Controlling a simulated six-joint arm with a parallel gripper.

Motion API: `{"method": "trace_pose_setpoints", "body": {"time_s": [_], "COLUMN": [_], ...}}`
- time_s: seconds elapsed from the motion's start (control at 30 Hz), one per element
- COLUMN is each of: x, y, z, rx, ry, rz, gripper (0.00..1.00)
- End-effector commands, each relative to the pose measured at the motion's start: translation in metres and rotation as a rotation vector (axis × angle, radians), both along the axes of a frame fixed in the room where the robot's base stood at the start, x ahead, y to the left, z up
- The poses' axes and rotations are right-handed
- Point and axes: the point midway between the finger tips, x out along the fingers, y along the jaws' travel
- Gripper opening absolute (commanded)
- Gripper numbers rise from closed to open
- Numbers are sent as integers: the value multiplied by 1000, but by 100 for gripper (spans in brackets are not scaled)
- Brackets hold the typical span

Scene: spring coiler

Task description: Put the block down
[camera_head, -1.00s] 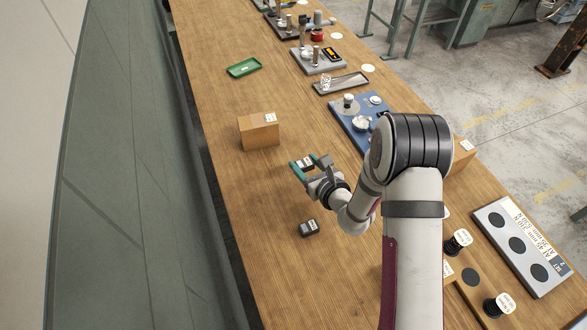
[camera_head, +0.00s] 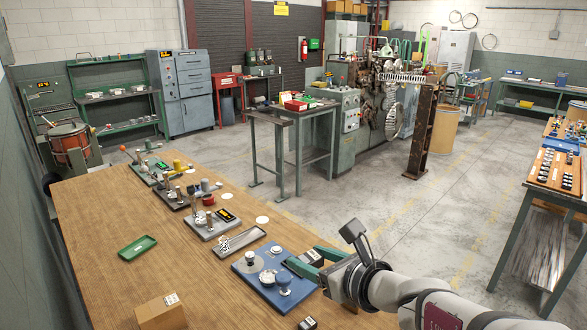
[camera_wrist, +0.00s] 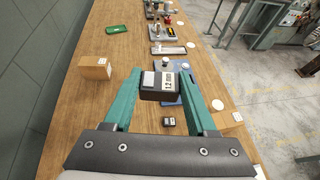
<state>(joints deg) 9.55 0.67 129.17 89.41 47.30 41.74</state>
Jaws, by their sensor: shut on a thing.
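My gripper (camera_head: 312,259) has teal fingers and is shut on a dark block with a white label (camera_head: 301,267). The wrist view shows the block (camera_wrist: 163,85) between the fingertips, its label facing me. It is held above the table, clear of the wood. A second small dark block with a white label (camera_wrist: 168,121) lies on the wooden table (camera_wrist: 100,115) below. That second block also shows at the bottom edge of the head view (camera_head: 308,323).
A blue board with metal parts (camera_head: 245,266) lies beyond the held block. A cardboard box (camera_head: 160,312) and a green tray (camera_head: 137,247) are to the left. A grey tray (camera_head: 240,241) and several small instruments stand farther back. Bare wood lies between box and boards.

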Motion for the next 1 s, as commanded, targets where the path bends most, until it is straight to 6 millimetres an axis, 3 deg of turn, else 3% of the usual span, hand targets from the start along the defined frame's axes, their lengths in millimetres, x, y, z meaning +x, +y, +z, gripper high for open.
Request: {"method": "trace_pose_setpoints", "body": {"time_s": [0.03,0.13,0.27,0.37,0.47,0.67,0.77,0.9,1.0], "x": [-7,-22,-34,-35,-26,-13,-23,-52,-71], "y": [-19,-49,-69,-73,-74,-73,-74,-78,-80], "z": [26,61,84,83,59,-44,-96,-160,-186], "rx": [-5,-4,0,5,10,20,18,14,12], "ry": [-17,-14,-7,1,13,17,11,6,4], "rz": [-65,-189,-276,-281,-197,243,493,795,911], "gripper": [0,0,0,0,0,0,0,0,0]}}
